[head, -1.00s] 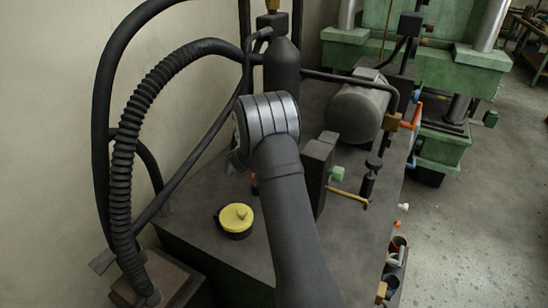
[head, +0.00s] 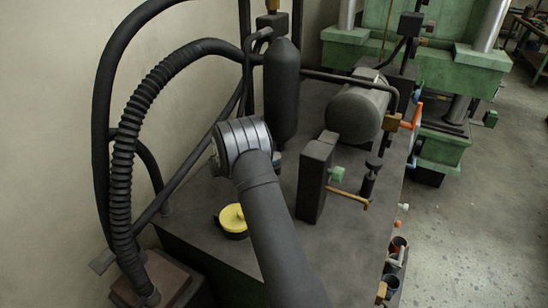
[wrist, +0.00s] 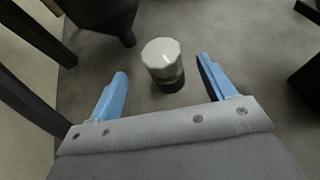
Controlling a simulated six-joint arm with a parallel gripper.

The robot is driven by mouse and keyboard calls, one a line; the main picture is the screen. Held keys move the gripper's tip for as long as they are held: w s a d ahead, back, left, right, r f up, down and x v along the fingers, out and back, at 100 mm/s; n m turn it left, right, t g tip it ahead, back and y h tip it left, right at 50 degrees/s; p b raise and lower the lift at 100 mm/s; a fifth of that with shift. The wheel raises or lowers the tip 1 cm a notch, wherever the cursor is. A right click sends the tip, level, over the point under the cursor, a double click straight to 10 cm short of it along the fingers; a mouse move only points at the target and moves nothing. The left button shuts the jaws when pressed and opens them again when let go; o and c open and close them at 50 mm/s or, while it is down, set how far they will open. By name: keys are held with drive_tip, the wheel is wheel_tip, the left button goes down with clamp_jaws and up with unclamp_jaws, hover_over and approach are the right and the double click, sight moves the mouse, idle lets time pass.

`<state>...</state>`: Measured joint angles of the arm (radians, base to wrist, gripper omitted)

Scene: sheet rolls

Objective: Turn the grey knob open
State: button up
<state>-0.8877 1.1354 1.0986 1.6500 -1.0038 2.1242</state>
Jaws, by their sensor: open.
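The grey knob (wrist: 162,52) shows in the wrist view as a pale, faceted cap on a darker round base, standing on the grey top surface. My gripper (wrist: 161,74) is open, with one blue finger on either side of the knob's near part. The gap between the fingers is wider than the knob, and I see clear space on both sides of it. I cannot tell the height of the fingertips relative to the cap. In the head view my arm hides the knob and most of my gripper.
A yellow-topped cap (head: 233,218) sits on the tank top (head: 190,232), partly behind my arm. A tall dark block (head: 315,180) stands to the right, with a black cylinder (head: 282,95) behind. Thick black hoses (head: 122,170) arch on the left. A dark post (wrist: 105,18) stands near the left finger.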

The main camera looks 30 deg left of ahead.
drive_tip(key=x, duration=0.7)
drive_tip(key=shift+w+d+f, duration=0.1)
drive_tip(key=shift+w+f, duration=0.15)
drive_tip(key=shift+c, duration=0.5)
drive_tip(key=c, duration=0.9)
drive_tip(key=shift+n+y, duration=0.3)
drive_tip(key=n+y, duration=0.5)
drive_tip(key=y, duration=0.1)
drive_tip(key=shift+d, duration=0.1)
drive_tip(key=shift+n+g+y, duration=0.5)
drive_tip(key=shift+n+y, duration=0.8)
drive_tip(key=shift+r+n+y, duration=0.15)
drive_tip(key=shift+n+y, duration=0.35)
drive_tip(key=shift+y, duration=0.1)
